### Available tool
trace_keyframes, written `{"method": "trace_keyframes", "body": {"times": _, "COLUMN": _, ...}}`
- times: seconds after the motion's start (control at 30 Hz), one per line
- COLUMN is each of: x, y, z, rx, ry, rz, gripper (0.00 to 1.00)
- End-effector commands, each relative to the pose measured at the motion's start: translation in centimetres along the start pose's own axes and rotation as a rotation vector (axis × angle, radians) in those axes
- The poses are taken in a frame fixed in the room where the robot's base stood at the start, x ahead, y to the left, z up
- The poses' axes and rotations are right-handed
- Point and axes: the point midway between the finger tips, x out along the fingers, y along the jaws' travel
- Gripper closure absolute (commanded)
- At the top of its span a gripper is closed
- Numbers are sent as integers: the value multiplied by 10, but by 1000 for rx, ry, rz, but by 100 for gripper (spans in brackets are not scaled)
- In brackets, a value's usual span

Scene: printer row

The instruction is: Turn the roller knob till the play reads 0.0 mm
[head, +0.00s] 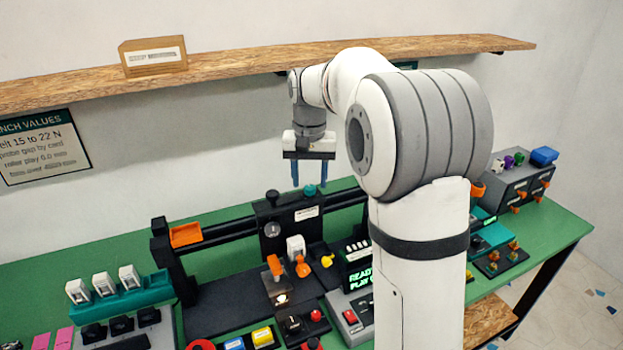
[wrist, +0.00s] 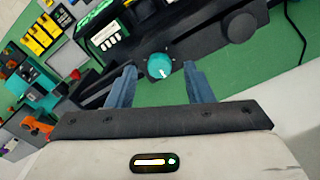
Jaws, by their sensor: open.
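A teal knob (head: 309,190) with a pale mark sits on top of the black printer carriage; I take it to be the roller knob. My gripper (head: 309,183) hangs above it, fingers pointing down, open and empty. In the wrist view the teal knob (wrist: 160,67) shows between and just beyond the fingertips (wrist: 160,72); I cannot tell the exact height gap. A green-lit readout (head: 358,282) shows "READY" and "PLAY", but my arm hides the number.
A black knob (head: 272,196) stands beside the teal one. A wooden shelf (head: 230,65) with a cardboard box (head: 153,56) runs behind my arm. A wall sign (head: 42,147) lists roller play 0.0 mm. Several coloured controls crowd the green bench (head: 110,250).

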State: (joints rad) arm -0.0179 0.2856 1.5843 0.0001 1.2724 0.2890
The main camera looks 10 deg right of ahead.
Motion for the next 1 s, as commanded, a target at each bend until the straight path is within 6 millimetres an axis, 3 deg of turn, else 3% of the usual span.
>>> {"method": "trace_keyframes", "body": {"times": 0.2, "x": 13, "y": 0, "z": 0, "rx": 0, "ry": 0, "rz": 0, "gripper": 53}}
{"method": "trace_keyframes", "body": {"times": 0.43, "x": 14, "y": 1, "z": 0, "rx": 1, "ry": 1, "rz": 0, "gripper": 54}}
{"method": "trace_keyframes", "body": {"times": 1.0, "x": 13, "y": 5, "z": -1, "rx": 3, "ry": 1, "rz": 0, "gripper": 98}}
